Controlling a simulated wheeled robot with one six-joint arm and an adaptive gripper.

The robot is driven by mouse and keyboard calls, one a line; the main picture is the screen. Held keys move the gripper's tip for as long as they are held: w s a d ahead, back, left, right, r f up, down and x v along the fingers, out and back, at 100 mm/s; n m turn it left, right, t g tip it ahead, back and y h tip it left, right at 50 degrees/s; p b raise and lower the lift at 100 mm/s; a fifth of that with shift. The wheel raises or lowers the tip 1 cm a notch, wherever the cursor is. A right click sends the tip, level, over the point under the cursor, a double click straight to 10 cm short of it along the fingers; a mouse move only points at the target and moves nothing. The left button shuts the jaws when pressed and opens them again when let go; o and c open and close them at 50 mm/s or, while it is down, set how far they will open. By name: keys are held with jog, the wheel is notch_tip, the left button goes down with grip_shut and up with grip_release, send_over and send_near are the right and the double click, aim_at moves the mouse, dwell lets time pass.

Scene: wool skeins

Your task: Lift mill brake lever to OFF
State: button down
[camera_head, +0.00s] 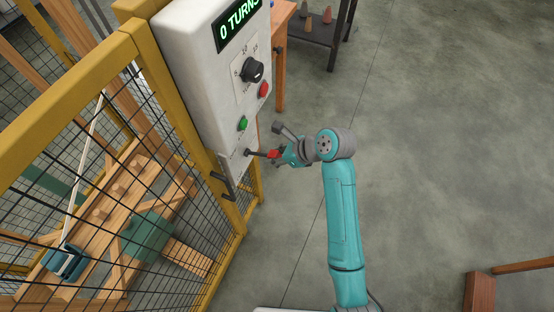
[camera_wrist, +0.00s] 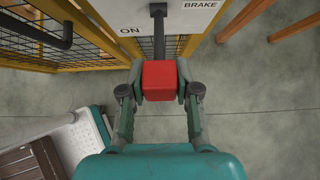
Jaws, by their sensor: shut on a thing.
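The mill brake lever is a dark shaft with a red block handle (camera_wrist: 158,80), sticking out from the lower part of the white control box (camera_head: 200,60). In the wrist view a plate (camera_wrist: 200,12) above it reads "ON" at left and "BRAKE" at right. My gripper (camera_wrist: 159,86) has one finger on each side of the red handle and is shut on it. In the head view my gripper (camera_head: 274,154) reaches the red handle from the right. The lever's pivot is partly hidden, and I cannot read an OFF mark.
The box also carries a "0 TURNS" display (camera_head: 238,22), a black knob (camera_head: 252,70), a red button (camera_head: 264,90) and a green button (camera_head: 242,123). A yellow-framed mesh fence (camera_head: 130,60) stands at left. Open concrete floor lies to the right.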

jog(key=shift+w+a+r, duration=0.15)
jog(key=shift+a+r, duration=0.15)
jog(key=shift+r, duration=0.2)
jog(key=shift+w+a+r, duration=0.1)
jog(key=shift+a+r, duration=0.15)
jog(key=shift+r, duration=0.2)
jog(key=shift+a+r, duration=0.15)
jog(key=c, duration=0.8)
grip_release()
jog(key=shift+d, duration=0.25)
jog(key=v, duration=1.1)
jog(key=shift+s+d+r, duration=0.15)
